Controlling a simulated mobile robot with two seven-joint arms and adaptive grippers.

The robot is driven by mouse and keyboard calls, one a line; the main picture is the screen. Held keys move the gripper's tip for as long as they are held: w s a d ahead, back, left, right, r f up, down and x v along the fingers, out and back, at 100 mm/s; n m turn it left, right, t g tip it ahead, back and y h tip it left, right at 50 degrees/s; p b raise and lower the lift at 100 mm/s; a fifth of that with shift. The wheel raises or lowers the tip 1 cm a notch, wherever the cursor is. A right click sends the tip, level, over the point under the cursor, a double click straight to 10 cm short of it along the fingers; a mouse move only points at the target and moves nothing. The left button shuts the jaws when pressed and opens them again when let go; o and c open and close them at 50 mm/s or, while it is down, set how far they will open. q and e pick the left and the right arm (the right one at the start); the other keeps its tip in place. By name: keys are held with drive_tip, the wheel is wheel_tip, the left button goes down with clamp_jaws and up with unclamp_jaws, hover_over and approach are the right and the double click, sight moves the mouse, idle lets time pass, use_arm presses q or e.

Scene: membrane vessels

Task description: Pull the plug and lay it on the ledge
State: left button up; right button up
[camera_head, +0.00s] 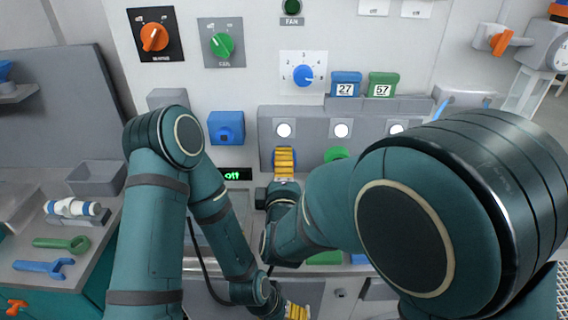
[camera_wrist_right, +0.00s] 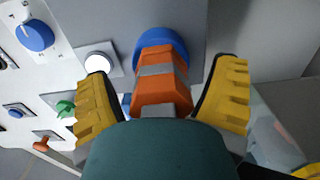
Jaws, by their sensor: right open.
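The orange plug (camera_wrist_right: 163,85) with a grey band sits in a round blue socket (camera_wrist_right: 158,42) in the right wrist view. My right gripper (camera_wrist_right: 163,95) is open, with one yellow finger on each side of the plug; gaps show between the fingers and the plug. In the head view my right gripper (camera_head: 284,163) is in front of the grey panel (camera_head: 312,128), below its left white light, and hides the plug. The panel's top forms a narrow ledge (camera_head: 300,108). My left gripper (camera_head: 297,311) is low at the bottom edge, partly cut off.
A blue tag 27 (camera_head: 345,84) and a green tag 57 (camera_head: 383,85) stand above the panel. A blue box (camera_head: 226,128) is left of it. A green knob (camera_head: 335,154) is close right of my right gripper.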

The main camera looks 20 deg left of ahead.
drive_tip(key=shift+w+d+r, duration=0.1)
drive_tip(key=shift+w+r, duration=0.05)
drive_tip(key=shift+w, duration=0.05)
clamp_jaws()
drive_tip(key=shift+s+f, duration=0.2)
drive_tip(key=shift+s, duration=0.15)
drive_tip(key=shift+s+d+r, duration=0.1)
drive_tip(key=shift+s+d, duration=0.05)
drive_tip(key=shift+s, duration=0.4)
drive_tip(key=shift+s+d, duration=0.1)
drive_tip(key=shift+s, duration=0.3)
drive_tip(key=shift+v, duration=1.6)
drive_tip(key=shift+s, duration=0.1)
